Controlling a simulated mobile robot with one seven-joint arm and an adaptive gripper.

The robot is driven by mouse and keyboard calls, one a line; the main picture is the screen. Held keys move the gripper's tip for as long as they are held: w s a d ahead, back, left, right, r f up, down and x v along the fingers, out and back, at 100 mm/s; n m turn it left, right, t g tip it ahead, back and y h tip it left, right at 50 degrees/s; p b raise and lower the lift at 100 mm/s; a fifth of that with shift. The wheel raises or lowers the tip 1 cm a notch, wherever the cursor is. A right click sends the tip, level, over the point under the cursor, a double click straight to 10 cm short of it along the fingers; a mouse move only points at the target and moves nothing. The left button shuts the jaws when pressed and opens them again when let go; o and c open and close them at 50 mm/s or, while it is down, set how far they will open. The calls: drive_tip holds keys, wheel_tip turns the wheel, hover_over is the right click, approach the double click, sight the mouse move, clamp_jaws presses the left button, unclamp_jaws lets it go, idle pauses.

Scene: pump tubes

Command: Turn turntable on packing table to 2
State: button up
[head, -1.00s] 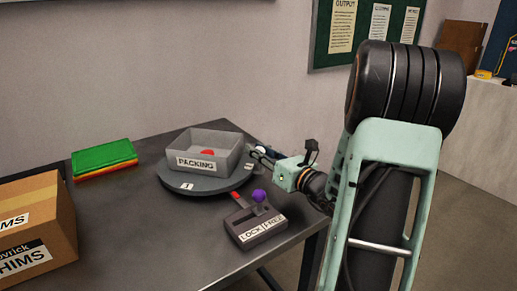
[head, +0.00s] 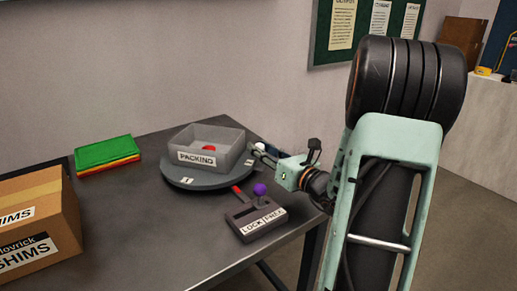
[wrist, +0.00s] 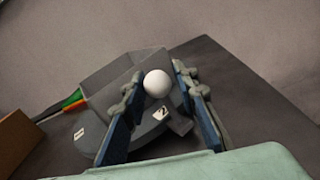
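The grey round turntable (head: 190,184) sits on the dark packing table (head: 150,215). It carries a grey bin marked PACKING (head: 215,155) with something red inside. A label reading 1 (head: 186,180) is on its near rim in the head view. In the wrist view, a label reading 2 (wrist: 161,113) shows on the turntable near my fingers. My gripper (head: 258,153) is at the turntable's right side. In the wrist view its fingers are apart, one on each side of a white ball knob (wrist: 157,83). I cannot tell whether they touch it.
A lock box marked LOCK and FREE (head: 255,226) stands in front of the turntable, with a purple knob (head: 260,189) and a red part. A cardboard SHIMS box (head: 40,222) is at left, and a green-topped stack (head: 107,151) behind. The table's middle front is clear.

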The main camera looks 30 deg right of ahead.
drive_tip(key=shift+o, duration=1.3)
drive_tip(key=shift+a+r, duration=0.1)
drive_tip(key=s, duration=0.4)
drive_tip(key=s+d, duration=0.1)
drive_tip(key=s, duration=0.3)
drive_tip(key=s+d, duration=0.1)
drive_tip(key=s, duration=0.2)
drive_tip(key=shift+s+d, duration=0.2)
drive_tip(key=shift+s, duration=0.2)
drive_tip(key=shift+c, duration=0.6)
